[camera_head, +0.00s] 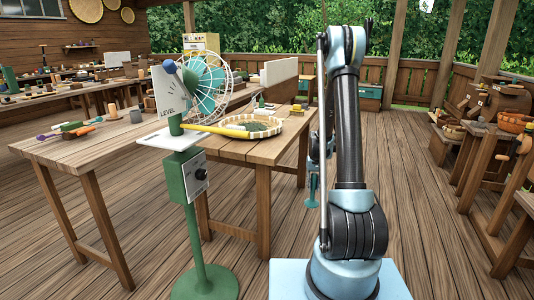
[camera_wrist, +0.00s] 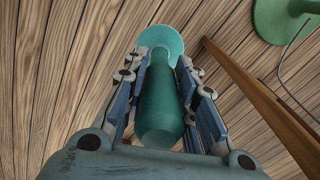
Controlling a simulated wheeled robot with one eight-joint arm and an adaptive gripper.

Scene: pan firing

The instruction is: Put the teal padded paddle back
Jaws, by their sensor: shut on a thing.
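The teal padded paddle shows in the wrist view as a thick rounded handle (camera_wrist: 160,105) with a pale teal round head (camera_wrist: 161,39) at its far end. My gripper (camera_wrist: 165,75) is shut around the handle, with one finger on each side. The paddle is held above the plank floor. In the head view a small part of the teal paddle (camera_head: 311,190) shows low beside my arm, right of the wooden table. My arm hides most of my gripper there. I cannot make out the paddle's resting place.
A green stand (camera_head: 195,215) with a LEVEL sign and control box stands before the wooden table (camera_head: 265,153). A table leg (camera_wrist: 262,100) is close in the wrist view. Crowded benches stand right.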

